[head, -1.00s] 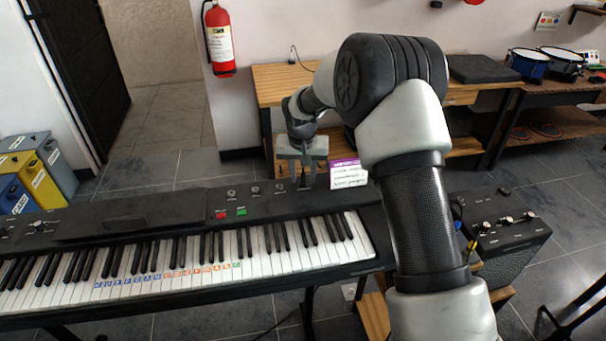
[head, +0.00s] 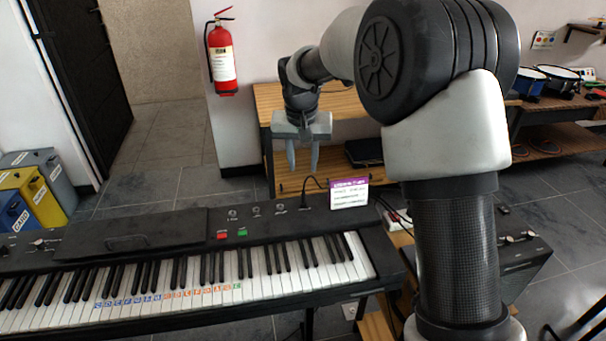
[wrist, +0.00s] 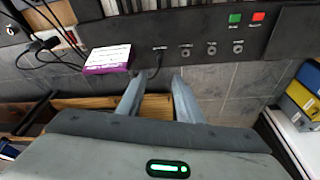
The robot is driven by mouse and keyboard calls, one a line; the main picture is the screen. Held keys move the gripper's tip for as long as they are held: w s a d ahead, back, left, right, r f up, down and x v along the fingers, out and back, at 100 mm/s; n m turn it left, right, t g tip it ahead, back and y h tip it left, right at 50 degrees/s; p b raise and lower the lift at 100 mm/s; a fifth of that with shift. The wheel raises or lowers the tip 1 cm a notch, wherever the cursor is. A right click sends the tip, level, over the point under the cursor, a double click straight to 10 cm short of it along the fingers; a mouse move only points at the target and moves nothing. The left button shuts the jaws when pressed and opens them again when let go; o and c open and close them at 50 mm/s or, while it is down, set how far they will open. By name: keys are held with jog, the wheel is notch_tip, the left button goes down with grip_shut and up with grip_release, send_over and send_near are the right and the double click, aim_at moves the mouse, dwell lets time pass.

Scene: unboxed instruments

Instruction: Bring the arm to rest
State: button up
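My gripper (head: 302,160) hangs fingers-down in the head view, above and beyond the back edge of the keyboard (head: 150,220). Its two fingers are apart with nothing between them. In the wrist view my gripper (wrist: 157,85) also shows two separated, empty fingers, with the keyboard's back panel (wrist: 190,45) past their tips. My arm rises on the right of the head view and bends over toward the gripper.
A purple-and-white card (head: 349,193) stands on the keyboard's back right. Behind the gripper is a wooden shelf bench (head: 262,95). A fire extinguisher (head: 221,58) hangs on the wall. A black amplifier (head: 525,262) stands at right, partly behind my arm. Coloured boxes (head: 40,175) stand at left.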

jog(key=s+d+r+t+p, duration=0.1)
jog(key=s+d+r+p, duration=0.25)
jog(key=s+r, duration=0.5)
jog(key=s+d+r+p, duration=0.2)
jog(key=s+d+r, duration=0.3)
jog(key=s+r, duration=0.4)
jog(key=s+d+r+p, duration=0.1)
jog(key=s+d+p, duration=0.1)
jog(key=s, duration=0.6)
jog(key=s+d+r+t+p, duration=0.1)
jog(key=s+d+r+p, duration=0.1)
jog(key=s, duration=0.6)
jog(key=shift+s+d+n+p, duration=0.3)
jog(key=shift+d+n+p, duration=0.1)
jog(key=shift+d+p, duration=0.15)
jog(key=shift+r, duration=0.1)
